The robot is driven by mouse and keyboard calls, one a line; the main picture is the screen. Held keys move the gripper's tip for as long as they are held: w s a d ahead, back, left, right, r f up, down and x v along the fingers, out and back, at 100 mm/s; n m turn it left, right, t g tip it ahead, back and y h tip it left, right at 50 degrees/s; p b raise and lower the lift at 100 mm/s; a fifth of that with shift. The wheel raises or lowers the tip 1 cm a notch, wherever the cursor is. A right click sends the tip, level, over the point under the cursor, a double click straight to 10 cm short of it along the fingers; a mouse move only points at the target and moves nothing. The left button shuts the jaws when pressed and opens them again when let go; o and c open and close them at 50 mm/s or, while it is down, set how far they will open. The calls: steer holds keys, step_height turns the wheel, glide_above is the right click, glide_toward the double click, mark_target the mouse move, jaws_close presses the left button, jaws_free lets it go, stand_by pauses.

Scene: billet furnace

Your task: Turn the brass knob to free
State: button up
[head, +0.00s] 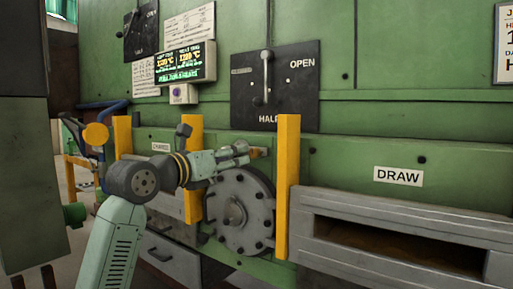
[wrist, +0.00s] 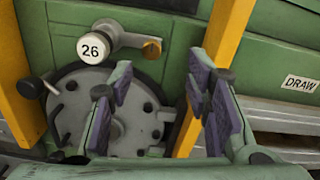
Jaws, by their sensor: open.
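The brass knob (wrist: 152,49) sits at the end of a short grey arm (wrist: 125,38) on the green furnace front, above a round bolted grey cover (wrist: 72,118). A small brown spot beside my gripper in the head view appears to be the same knob (head: 263,152). My gripper (wrist: 160,78) is open, with its purple-padded fingers spread and nothing between them. In the wrist view the knob shows beyond the fingertips, between them. In the head view my gripper (head: 243,155) is close to the knob; contact cannot be told.
Yellow posts (head: 288,185) (wrist: 222,55) stand on either side of the round cover. A white tag marked 26 (wrist: 92,48) is beside the grey arm. A DRAW label (head: 398,176) and a recessed slot (head: 400,245) are to the right. A lever plate (head: 300,90) is above.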

mark_target(253, 153)
steer(key=shift+y, duration=0.4)
steer(key=p+x, duration=0.1)
steer(key=x, duration=0.2)
steer(key=p+x, duration=0.1)
steer(key=x, duration=0.2)
steer(key=p+x, duration=0.1)
steer(key=x, duration=0.3)
steer(key=shift+w+a+f, duration=0.2)
steer(key=shift+a, duration=0.05)
steer(key=shift+w+d+f, duration=0.1)
steer(key=shift+w+d, duration=0.25)
steer(key=shift+w, duration=0.2)
steer(key=shift+c, duration=0.4)
jaws_close()
